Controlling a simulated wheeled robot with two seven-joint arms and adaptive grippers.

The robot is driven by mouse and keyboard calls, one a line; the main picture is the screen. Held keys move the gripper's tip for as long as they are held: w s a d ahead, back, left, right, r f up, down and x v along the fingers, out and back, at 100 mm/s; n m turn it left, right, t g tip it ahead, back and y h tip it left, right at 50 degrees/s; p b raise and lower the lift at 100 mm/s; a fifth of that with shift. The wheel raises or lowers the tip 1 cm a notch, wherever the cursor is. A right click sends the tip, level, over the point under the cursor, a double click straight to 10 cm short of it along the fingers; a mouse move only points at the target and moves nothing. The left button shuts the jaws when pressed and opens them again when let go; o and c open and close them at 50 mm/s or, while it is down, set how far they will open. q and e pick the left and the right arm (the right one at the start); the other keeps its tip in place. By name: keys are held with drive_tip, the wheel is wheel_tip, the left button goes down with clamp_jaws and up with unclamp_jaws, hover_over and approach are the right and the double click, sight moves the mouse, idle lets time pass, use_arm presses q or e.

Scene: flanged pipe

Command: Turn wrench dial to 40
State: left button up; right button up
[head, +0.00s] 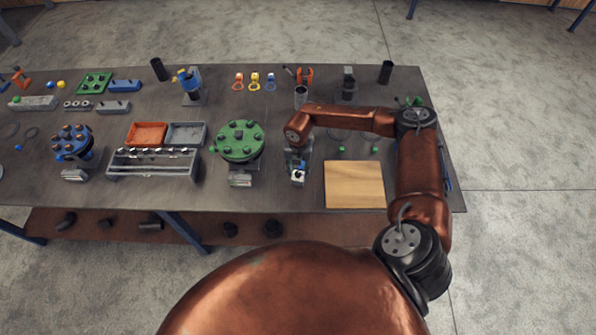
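My copper-coloured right arm reaches over the table, and its wrist bends down near the middle. The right gripper (298,158) points down there, small and partly hidden by the wrist. I cannot tell whether its fingers are open or shut. A green round flange (238,139) with several bolts stands left of the gripper. My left gripper is not in view.
A wooden board (354,185) lies right of the gripper. A blue flange (72,139), an orange bin (147,133), a grey bin (187,134) and a socket rack (153,163) stand to the left. Clamps, blocks and black cylinders line the back of the dark table (330,78).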

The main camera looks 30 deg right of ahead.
sight(298, 173)
wheel_tip(298, 173, up, 12)
drive_tip(key=shift+f, duration=0.15)
idle(0.6)
